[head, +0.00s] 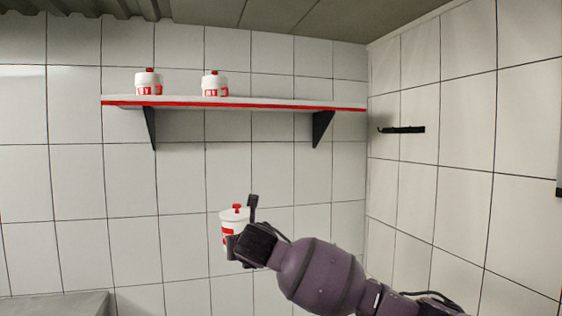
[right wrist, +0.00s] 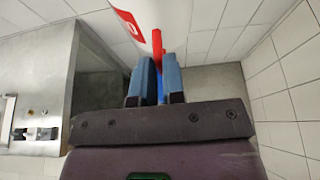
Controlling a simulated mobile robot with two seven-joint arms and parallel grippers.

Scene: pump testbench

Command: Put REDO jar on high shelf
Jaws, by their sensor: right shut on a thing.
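A white jar with a red knob and red label (head: 229,235) is held up in front of the tiled wall, below the high shelf (head: 280,102). Its full label cannot be read. My right gripper (head: 241,222) is shut on this jar from its right side. In the right wrist view, the blue fingers of my right gripper (right wrist: 160,80) are close together, and part of the jar's white body and red label (right wrist: 128,22) shows beyond them. The jar looks about upright in the head view. My left gripper is not in view.
Two similar white jars stand on the shelf, one at its left (head: 149,84) and one near its middle (head: 214,86). The shelf's right half is clear. A black wall bracket (head: 403,130) sticks out on the right wall. A grey surface (head: 55,305) shows at lower left.

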